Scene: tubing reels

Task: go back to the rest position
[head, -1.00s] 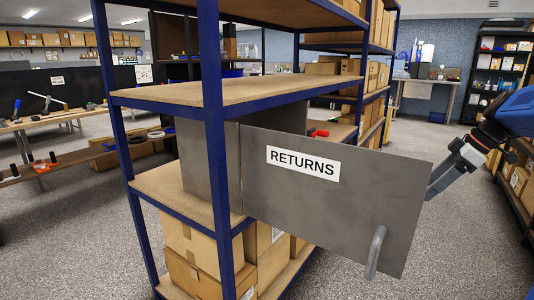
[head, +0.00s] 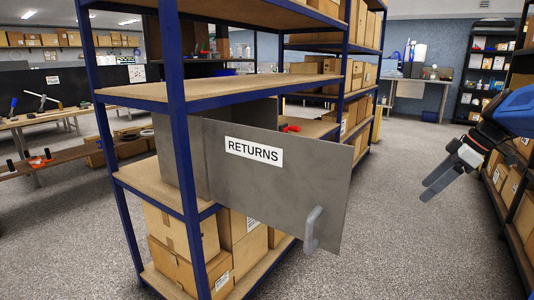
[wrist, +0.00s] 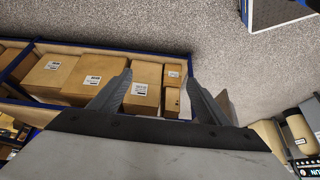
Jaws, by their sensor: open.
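My gripper (head: 430,192) is at the right in the head view, pointing down and left. It is open and empty, with clear floor between it and the grey RETURNS door (head: 275,180). The door stands swung open from a grey cabinet (head: 176,150) on the blue-framed shelf unit, its handle (head: 313,230) low on the right. In the wrist view my gripper's two fingers (wrist: 158,85) are spread apart, with nothing held between them.
The shelf unit (head: 178,130) stands left of centre, with cardboard boxes (head: 240,235) on its bottom shelf. Boxes on a shelf also show beyond my fingers in the wrist view (wrist: 90,75). A dark shelf with boxes (head: 505,185) is close behind my arm. Open floor (head: 400,250) lies between.

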